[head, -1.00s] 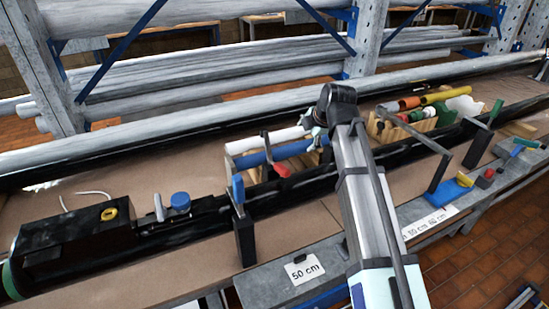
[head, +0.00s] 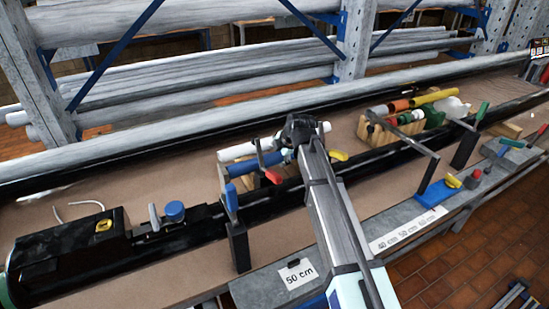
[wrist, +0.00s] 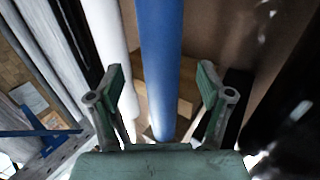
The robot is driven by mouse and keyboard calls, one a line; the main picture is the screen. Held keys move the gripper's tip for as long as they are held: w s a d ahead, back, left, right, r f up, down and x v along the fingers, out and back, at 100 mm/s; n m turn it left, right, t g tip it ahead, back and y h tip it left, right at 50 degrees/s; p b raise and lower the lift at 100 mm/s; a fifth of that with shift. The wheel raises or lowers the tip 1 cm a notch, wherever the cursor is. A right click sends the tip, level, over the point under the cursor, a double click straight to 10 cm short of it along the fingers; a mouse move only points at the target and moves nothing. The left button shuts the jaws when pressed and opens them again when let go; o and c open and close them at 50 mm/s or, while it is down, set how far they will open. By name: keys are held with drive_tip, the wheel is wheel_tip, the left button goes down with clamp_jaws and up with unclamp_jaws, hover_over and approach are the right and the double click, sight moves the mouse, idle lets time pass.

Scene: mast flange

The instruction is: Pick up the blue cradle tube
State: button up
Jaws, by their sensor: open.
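The blue cradle tube (head: 243,167) lies in a wooden cradle (head: 223,184), beside a white tube (head: 236,151); my wrist hides its right part. In the wrist view the blue tube (wrist: 161,50) runs from the top edge down the middle, between my two green fingers. My gripper (wrist: 161,75) is open, with a gap to the tube on each side in the picture. I cannot tell whether the fingertips are down level with the tube. In the head view my gripper is mostly hidden behind my wrist, over the right part of the cradle.
A red-handled clamp (head: 266,165) stands at the cradle. A blue-handled clamp (head: 234,215) stands in front on the left. A second crate (head: 375,134) with coloured tubes lies to the right. The long black pipe (head: 120,158) runs behind.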

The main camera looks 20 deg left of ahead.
sight(276, 156)
drive_tip(key=shift+p+x, duration=1.05)
drive_tip(key=shift+x, duration=1.6)
drive_tip(key=shift+s, duration=0.2)
clamp_jaws()
